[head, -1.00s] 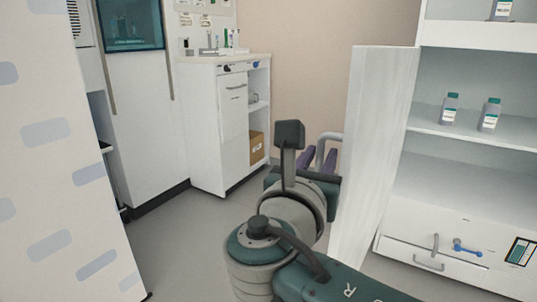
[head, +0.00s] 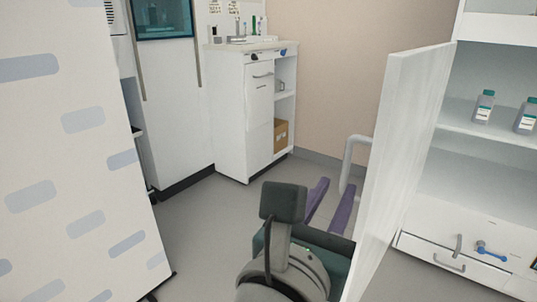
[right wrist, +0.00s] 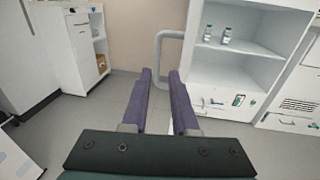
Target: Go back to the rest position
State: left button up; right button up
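My right gripper (head: 328,205) is low in the middle of the head view, with two purple fingers pointing away over the floor. In the right wrist view its fingers (right wrist: 160,78) stand apart with bare floor between them, so it is open and empty. A grey bar handle (head: 355,155) on the open white cabinet door (head: 405,140) is beyond the fingertips. In the right wrist view the handle (right wrist: 162,45) appears past the fingers, with no visible contact. My left gripper is in neither view.
The open door stands close to my right arm. Behind it is a white cabinet (head: 470,150) with grey bottles (head: 485,107). A patterned panel (head: 70,180) fills the left. A counter unit (head: 245,110) stands at the back. The floor (head: 200,235) between is clear.

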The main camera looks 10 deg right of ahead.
aim_at(374, 196)
jog(key=s+d+r+m+g+y+p, duration=0.2)
jog(key=s+d+r+m+g+p, duration=0.2)
jog(key=s+d+m+g+p, duration=0.55)
jog(key=s+a+r+m+g+y+p, duration=0.15)
jog(key=s+r+m+y+p, duration=0.45)
jog(key=s+r+m+p, duration=0.85)
notch_tip(374, 196, up, 42)
jog(key=a+m+y+p, duration=0.1)
jog(key=m+y+p, duration=0.1)
jog(key=p, duration=4.2)
jog(key=shift+w+a+r+m+p, duration=0.25)
jog(key=shift+w+a+m+p, duration=0.05)
jog(key=shift+w+m+p, duration=0.1)
